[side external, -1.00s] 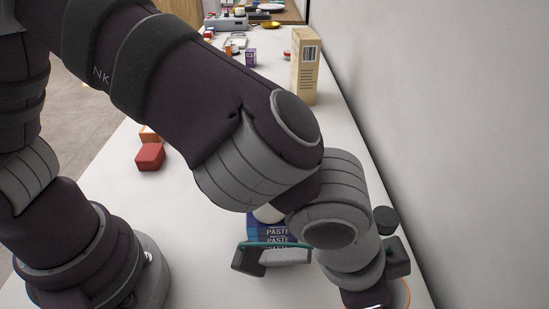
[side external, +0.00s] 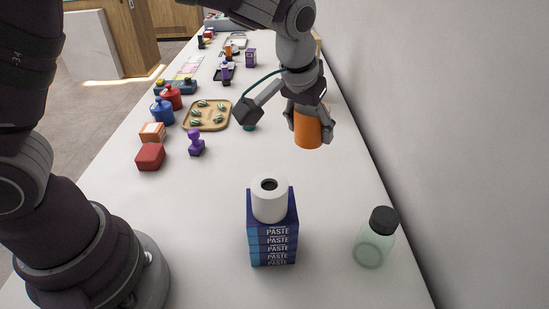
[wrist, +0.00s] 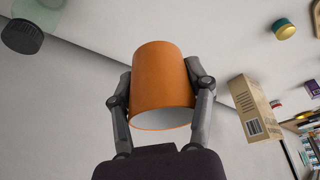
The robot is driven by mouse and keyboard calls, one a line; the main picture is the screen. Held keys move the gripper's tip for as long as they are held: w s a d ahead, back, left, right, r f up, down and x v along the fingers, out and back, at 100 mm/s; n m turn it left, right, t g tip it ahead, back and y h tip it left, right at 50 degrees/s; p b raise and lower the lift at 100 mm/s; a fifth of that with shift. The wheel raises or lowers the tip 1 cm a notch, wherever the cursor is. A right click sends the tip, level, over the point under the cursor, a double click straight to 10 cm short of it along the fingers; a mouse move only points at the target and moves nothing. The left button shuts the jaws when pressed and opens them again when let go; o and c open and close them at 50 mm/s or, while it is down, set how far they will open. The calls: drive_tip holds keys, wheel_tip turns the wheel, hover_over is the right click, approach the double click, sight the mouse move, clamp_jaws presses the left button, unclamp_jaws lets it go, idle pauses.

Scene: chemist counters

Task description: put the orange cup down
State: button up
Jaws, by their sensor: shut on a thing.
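The orange cup (side external: 308,131) is between the fingers of my gripper (side external: 310,118) in the side view, near the wall on the right side of the counter. My gripper is shut on the cup's sides. In the wrist view the orange cup (wrist: 162,85) fills the middle, with a gripper finger (wrist: 118,104) on its left and another on its right. The cup appears to be held above the counter (side external: 330,200); the exact gap under it cannot be told.
A paste box stack (side external: 273,240) with a white roll (side external: 270,198) on top stands in front. A green bottle with a black cap (side external: 376,238) is at the right. A purple dumbbell shape (side external: 196,142), red box (side external: 150,157) and wooden tray (side external: 207,114) lie left. Counter between is clear.

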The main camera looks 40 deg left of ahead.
sight(246, 158)
drive_tip(key=a+n+g+y, duration=0.1)
drive_tip(key=a+n+y, duration=0.4)
drive_tip(key=a, duration=1.2)
wheel_tip(246, 158, down, 14)
drive_tip(key=shift+w+a+n+h, duration=0.1)
drive_tip(key=shift+n+h, duration=0.9)
drive_tip(key=shift+h, duration=0.2)
drive_tip(key=shift+f, duration=0.3)
drive_tip(key=o, duration=0.9)
drive_tip(key=shift+f, duration=0.1)
